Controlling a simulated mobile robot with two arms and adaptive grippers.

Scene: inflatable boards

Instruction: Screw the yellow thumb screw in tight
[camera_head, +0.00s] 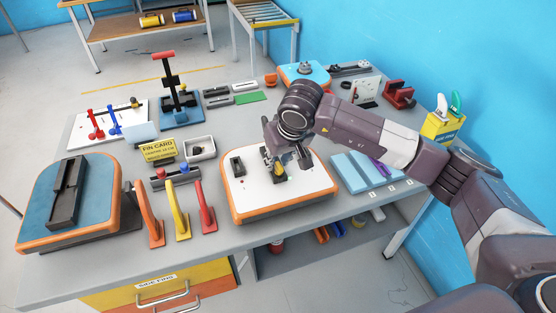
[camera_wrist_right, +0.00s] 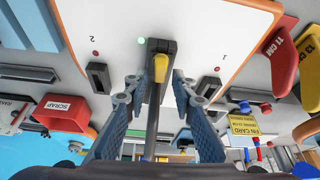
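The yellow thumb screw (camera_wrist_right: 160,68) sits at a black fin box in the middle of a white board (camera_head: 305,197) with an orange rim. In the head view it shows only partly, beneath my right gripper (camera_head: 281,162). In the right wrist view, my right gripper (camera_wrist_right: 157,90) has its two blue-grey fingers spread, one on each side of the screw and a grey rod-like part. A gap shows between each fingertip and the screw. How deep the screw sits cannot be seen. My left gripper is not in view.
A green lamp (camera_wrist_right: 141,40) is lit by the middle fin box; the side boxes have red lamps. Orange, yellow and red fins (camera_head: 181,217) stand left of the board. Pale blue blocks (camera_head: 350,172) lie to its right. A blue-topped board (camera_head: 95,190) is at far left.

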